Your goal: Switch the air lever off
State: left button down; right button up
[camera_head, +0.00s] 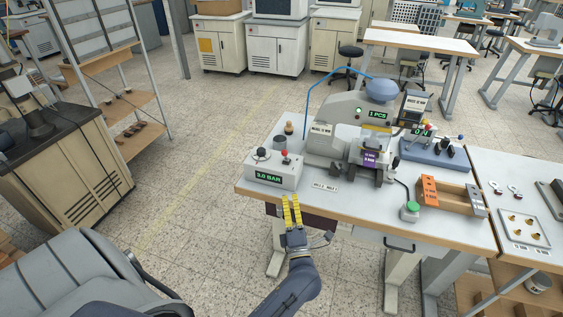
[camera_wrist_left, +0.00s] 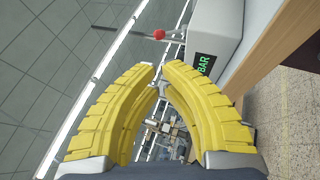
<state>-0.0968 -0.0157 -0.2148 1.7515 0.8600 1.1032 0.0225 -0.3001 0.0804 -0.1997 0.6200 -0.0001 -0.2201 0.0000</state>
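A white control box (camera_head: 270,180) with a green lit BAR readout stands at the table's front left corner. A red-knobbed lever (camera_head: 284,154) rises from its top, beside a black knob (camera_head: 261,154). In the left wrist view, the red knob (camera_wrist_left: 159,34) shows beyond my fingertips, with the box (camera_wrist_left: 216,40) to its right. My left gripper (camera_head: 291,200) is in front of the table edge, just below the box in the picture. Its yellow fingers (camera_wrist_left: 161,70) are nearly together at the tips, with a narrow gap and nothing held. My right gripper is out of view.
The stamping machine (camera_head: 337,135) stands right of the box, with a blue hose above. A green button (camera_head: 412,207), an orange block (camera_head: 428,190) and a blue-based fixture (camera_head: 434,154) are further right. The table's front edge (camera_head: 340,219) lies close to my left gripper.

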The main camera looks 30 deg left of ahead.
pick_arm(q)
jog(key=shift+s+a+f+n+g+y, duration=0.1)
jog(key=shift+s+a+n+g+y, duration=0.1)
jog(key=shift+n+g+y, duration=0.1)
jog(key=shift+w, duration=0.1)
jog(key=x, duration=1.4)
jog(key=shift+w+d, duration=0.1)
jog(key=shift+d, duration=0.1)
